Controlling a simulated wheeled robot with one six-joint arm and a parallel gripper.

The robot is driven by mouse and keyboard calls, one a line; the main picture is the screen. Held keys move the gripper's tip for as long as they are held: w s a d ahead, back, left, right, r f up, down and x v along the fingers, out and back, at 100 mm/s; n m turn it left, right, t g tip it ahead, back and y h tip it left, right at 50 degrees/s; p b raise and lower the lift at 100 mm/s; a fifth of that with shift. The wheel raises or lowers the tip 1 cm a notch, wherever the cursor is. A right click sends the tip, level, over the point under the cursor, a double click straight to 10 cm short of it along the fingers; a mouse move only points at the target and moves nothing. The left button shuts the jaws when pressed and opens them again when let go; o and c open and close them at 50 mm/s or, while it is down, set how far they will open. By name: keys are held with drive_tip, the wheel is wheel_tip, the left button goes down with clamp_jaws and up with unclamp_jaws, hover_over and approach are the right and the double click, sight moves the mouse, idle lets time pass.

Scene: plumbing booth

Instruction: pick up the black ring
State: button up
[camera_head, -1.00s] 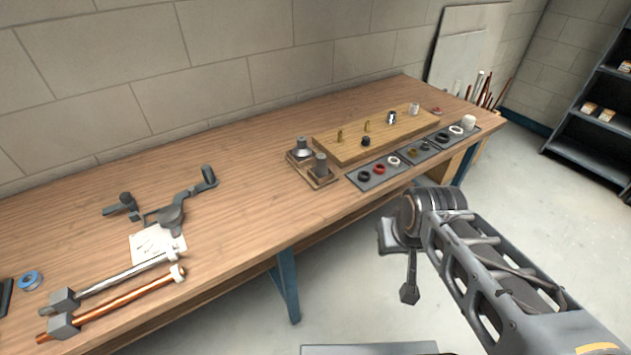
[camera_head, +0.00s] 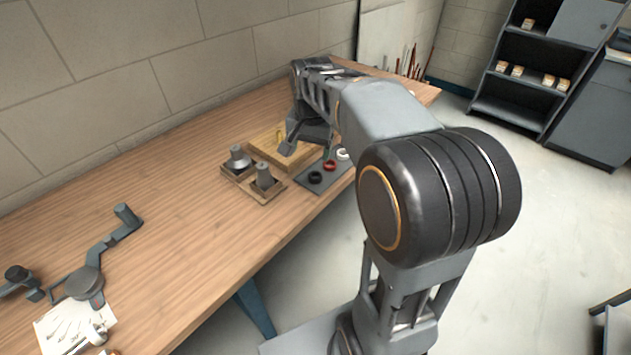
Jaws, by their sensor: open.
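A black ring (camera_head: 315,177) lies flat at the near left end of a dark grey tray (camera_head: 321,187) on the workbench. A red ring (camera_head: 329,166) and a white ring (camera_head: 343,154) lie beside it in a row. My gripper (camera_head: 291,148) is over the wooden block, a little up and left of the black ring and apart from it. It is open, with only part of its jaws showing.
A wooden block (camera_head: 263,150) with brass pegs stands behind the tray. Two grey fittings on small wooden bases (camera_head: 276,192) stand just left of the tray. A grey bench tool (camera_head: 88,280) lies at the left. The bench (camera_head: 170,190) between is clear.

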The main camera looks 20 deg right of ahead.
drive_tip(key=w+d+f+m+g+b, duration=0.1)
drive_tip(key=w+d+f+m, duration=0.3)
drive_tip(key=w, duration=0.3)
drive_tip(key=b, duration=0.1)
hover_over(315, 173)
drive_tip(key=s, duration=0.1)
drive_tip(key=shift+m, duration=0.4)
wheel_tip(315, 173, down, 7)
drive_tip(key=shift+s+a+r, duration=0.1)
drive_tip(key=shift+r, duration=0.1)
drive_tip(key=shift+s+a+f+b, duration=0.1)
drive_tip(key=shift+f+b, duration=0.05)
drive_tip(key=shift+f, duration=1.45)
drive_tip(key=shift+a+f+b, duration=0.1)
drive_tip(key=shift+f+b, duration=0.05)
drive_tip(key=shift+f, duration=1.45)
drive_tip(key=c, duration=1)
drive_tip(key=shift+r, duration=0.15)
